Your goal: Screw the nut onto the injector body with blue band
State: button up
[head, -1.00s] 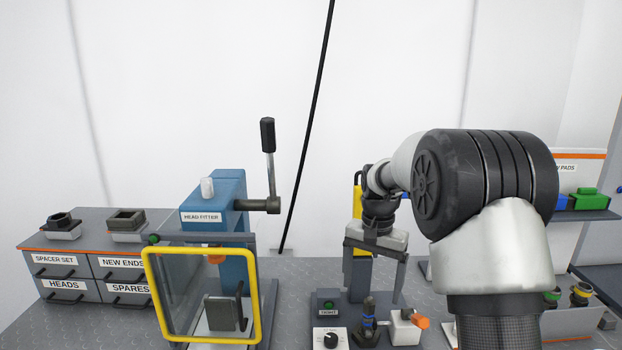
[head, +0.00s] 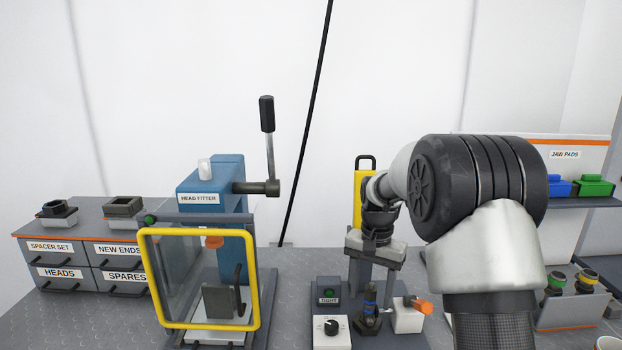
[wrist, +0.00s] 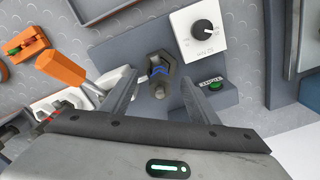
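The injector body with the blue band (head: 370,303) stands upright in the fixture on the bench. It also shows in the wrist view (wrist: 158,70), where a dark six-sided shape surrounds the band. I cannot tell whether that shape is the nut or part of the fixture. I cannot make out a separate nut. My gripper (head: 371,286) points down above the injector body. In the wrist view my gripper (wrist: 159,88) has its fingers apart, one on each side of the body's top. Nothing is clearly pinched between them.
A white block with an orange handle (head: 423,306) stands right of the injector body. Left of it are a dial box (head: 331,331) and a green-button box (head: 328,291). The head fitter (head: 212,205) with its yellow-framed guard stands further left. Green- and yellow-banded parts (head: 585,281) sit at right.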

jog(key=c, duration=1.1)
jog(key=shift+c, duration=0.5)
jog(key=m+p, duration=0.1)
jog(key=m, duration=0.2)
jog(key=shift+r, duration=0.15)
jog(key=m+p, duration=0.1)
jog(key=m, duration=0.2)
jog(key=shift+m, duration=0.4)
jog(key=m+p, duration=0.2)
jog(key=m, duration=0.3)
jog(key=shift+f+m, duration=0.25)
jog(key=shift+m, duration=0.75)
